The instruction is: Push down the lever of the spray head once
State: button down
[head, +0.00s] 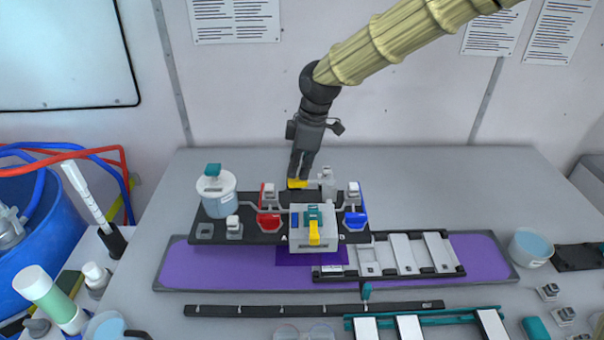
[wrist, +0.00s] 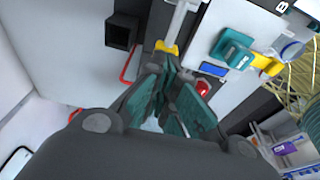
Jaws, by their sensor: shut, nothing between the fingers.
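My gripper (head: 298,176) points down over the back of the black base plate, its dark fingers together and empty. In the wrist view my gripper (wrist: 168,82) shows teal-faced fingers. A small yellow piece (head: 297,184), likely the spray head's lever, shows right at the fingertips; I cannot tell whether they touch. In the wrist view this yellow piece (wrist: 167,47) sits at the end of a pale stem, just beyond the fingers. A pale bottle-like part (head: 328,182) stands right of it. Another yellow lever (head: 314,233) with a teal block is on the white box (head: 300,245) in front.
A white-lidded jar (head: 216,196) stands left on the base plate (head: 262,238). Red (head: 268,222) and blue (head: 355,218) parts flank the box. A rack with white strips (head: 436,251) lies right on the purple mat (head: 490,262). The grey table behind is clear.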

jog(key=shift+r+p, duration=2.25)
jog(key=shift+r, duration=0.95)
jog(key=shift+f, duration=0.1)
